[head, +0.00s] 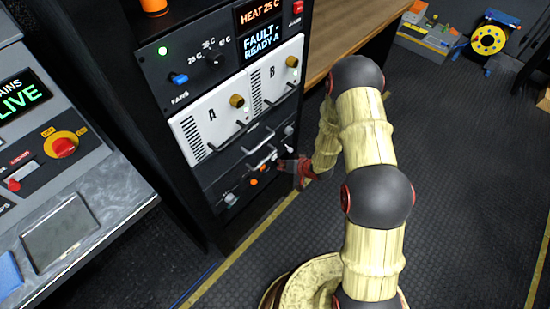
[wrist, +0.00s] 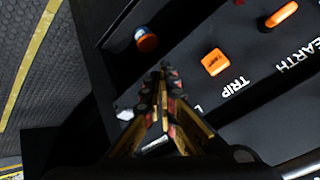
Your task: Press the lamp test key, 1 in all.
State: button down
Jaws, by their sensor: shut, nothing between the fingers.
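My gripper (wrist: 163,78) is shut and empty, its fingertips close in front of the dark lower panel (head: 215,190) of the rack. In the head view my gripper (head: 281,165) is at the right part of that panel. In the wrist view an orange key (wrist: 213,62) marked TRIP sits just right of the fingertips. I cannot tell whether the fingertips touch the panel.
Another orange control (wrist: 282,14) is by the EARTH label. A round orange-and-blue part (wrist: 147,40) stands out left of the fingertips. White drawers A (head: 213,115) and B (head: 272,73) with handles are above. The floor (head: 470,190) to the right is clear.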

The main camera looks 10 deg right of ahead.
jog(key=shift+w, duration=0.1)
jog(key=shift+w+a, duration=0.25)
dwell(0.3)
jog(key=shift+w+a, duration=0.25)
jog(key=shift+w, duration=0.1)
dwell(0.8)
jog(key=shift+s+d, duration=0.1)
jog(key=shift+s+d+p, duration=0.35)
jog(key=shift+s+d, duration=0.05)
jog(key=shift+s, duration=0.15)
jog(key=shift+s, duration=0.1)
jog(key=s+d, duration=0.1)
jog(key=s, duration=0.1)
jog(key=s+d+p, duration=0.1)
jog(key=s+d, duration=0.1)
dwell(0.7)
dwell(0.7)
